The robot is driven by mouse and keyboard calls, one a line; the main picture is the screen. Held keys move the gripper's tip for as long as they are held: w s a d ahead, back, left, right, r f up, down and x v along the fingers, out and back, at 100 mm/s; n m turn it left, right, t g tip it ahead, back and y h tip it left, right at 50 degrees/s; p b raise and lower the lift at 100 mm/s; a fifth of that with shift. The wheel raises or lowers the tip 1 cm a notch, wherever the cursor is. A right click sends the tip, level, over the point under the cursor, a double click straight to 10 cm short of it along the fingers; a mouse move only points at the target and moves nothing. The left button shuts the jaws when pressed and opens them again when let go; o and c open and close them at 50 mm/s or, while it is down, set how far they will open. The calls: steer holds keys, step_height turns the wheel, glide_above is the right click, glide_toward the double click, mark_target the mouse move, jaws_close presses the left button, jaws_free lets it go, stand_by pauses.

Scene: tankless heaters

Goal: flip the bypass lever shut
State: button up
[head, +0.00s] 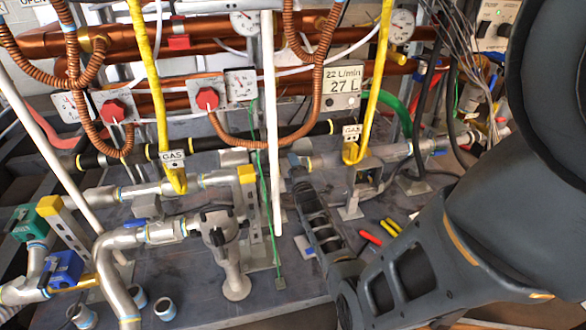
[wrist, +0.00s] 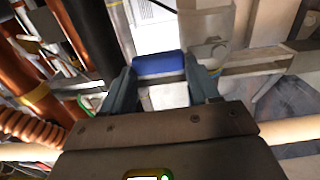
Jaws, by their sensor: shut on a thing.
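In the wrist view a blue handle (wrist: 158,63), which looks like the bypass lever, lies crosswise between the fingertips of my gripper (wrist: 160,75). The two dark fingers meet its left and right ends. In the head view my gripper (head: 297,168) reaches up to the grey pipe run behind the bench plate, and the handle there is hidden by the gripper. The lever's pivot and valve body cannot be made out clearly.
Other valves include a blue one (head: 66,268) and a green one (head: 27,222) at left. Red and yellow-handled tools (head: 371,238) lie on the plate.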

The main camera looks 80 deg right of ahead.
steer(key=o, duration=1.5)
steer(key=shift+a, duration=0.1)
steer(key=shift+p+v, duration=2.25)
steer(key=shift+v, duration=1.6)
